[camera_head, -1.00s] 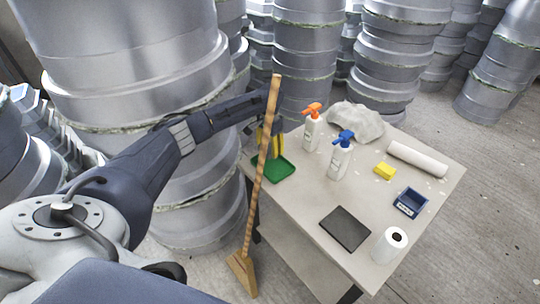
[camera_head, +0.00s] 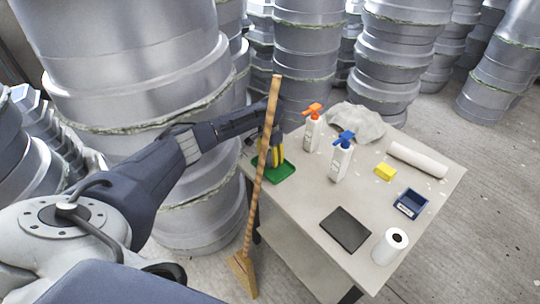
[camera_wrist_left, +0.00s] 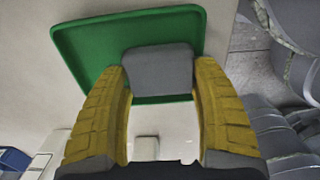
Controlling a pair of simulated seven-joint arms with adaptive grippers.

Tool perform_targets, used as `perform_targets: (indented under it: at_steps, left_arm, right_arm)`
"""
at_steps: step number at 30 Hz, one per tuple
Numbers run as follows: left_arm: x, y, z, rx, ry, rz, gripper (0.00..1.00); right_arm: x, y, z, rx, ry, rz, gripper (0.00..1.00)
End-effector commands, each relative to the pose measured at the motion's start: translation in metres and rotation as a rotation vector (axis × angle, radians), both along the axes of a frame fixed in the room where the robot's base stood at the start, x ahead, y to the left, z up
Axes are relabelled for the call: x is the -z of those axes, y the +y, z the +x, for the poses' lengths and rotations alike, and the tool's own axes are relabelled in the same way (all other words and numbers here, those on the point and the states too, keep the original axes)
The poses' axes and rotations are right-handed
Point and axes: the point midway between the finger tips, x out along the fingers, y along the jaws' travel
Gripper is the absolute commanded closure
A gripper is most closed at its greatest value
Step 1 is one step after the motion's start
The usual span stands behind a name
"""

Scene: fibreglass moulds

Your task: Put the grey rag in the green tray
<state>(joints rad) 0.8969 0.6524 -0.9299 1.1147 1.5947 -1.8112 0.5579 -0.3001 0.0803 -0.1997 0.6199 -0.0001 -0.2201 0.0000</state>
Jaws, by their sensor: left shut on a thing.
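The green tray (camera_head: 284,170) lies at the far left corner of the table, partly behind a wooden broom handle in the head view. It also shows in the left wrist view (camera_wrist_left: 85,45). My left gripper (camera_head: 274,158), with yellow fingers, is over the tray. In the left wrist view its fingers are shut on the grey rag (camera_wrist_left: 158,68), a smooth folded grey piece that overlaps the tray's near rim there. I cannot tell whether the rag touches the tray. The rag is hardly visible in the head view. My right gripper is not in view.
The broom (camera_head: 257,185) leans in front of the table's left edge. Spray bottles (camera_head: 312,132) (camera_head: 341,160), a crumpled plastic sheet (camera_head: 355,122), a white roll (camera_head: 418,160), a yellow sponge (camera_head: 385,172), a blue bin (camera_head: 411,203) and a dark flat pad (camera_head: 345,229) occupy the table.

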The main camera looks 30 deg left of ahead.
Motion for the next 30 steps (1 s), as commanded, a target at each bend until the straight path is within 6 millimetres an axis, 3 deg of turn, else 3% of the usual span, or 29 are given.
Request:
perform_targets:
  at_steps: [8,9,15,25,30]
  left_arm:
    - [0.005,0.0,0.0,-0.001,0.001,0.0,0.67]
    - [0.006,0.0,-0.001,-0.001,0.001,0.0,0.33]
    - [0.006,0.001,-0.001,-0.001,0.002,0.002,0.12]
    - [0.004,0.0,0.0,0.0,0.001,0.001,0.12]
    - [-0.009,0.001,0.0,0.001,-0.002,0.003,0.12]
  right_arm:
    - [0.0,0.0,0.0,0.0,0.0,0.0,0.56]
    - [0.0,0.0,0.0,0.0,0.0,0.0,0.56]
    - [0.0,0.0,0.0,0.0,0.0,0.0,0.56]
    - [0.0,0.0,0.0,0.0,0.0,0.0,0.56]
    - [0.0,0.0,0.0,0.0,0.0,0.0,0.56]
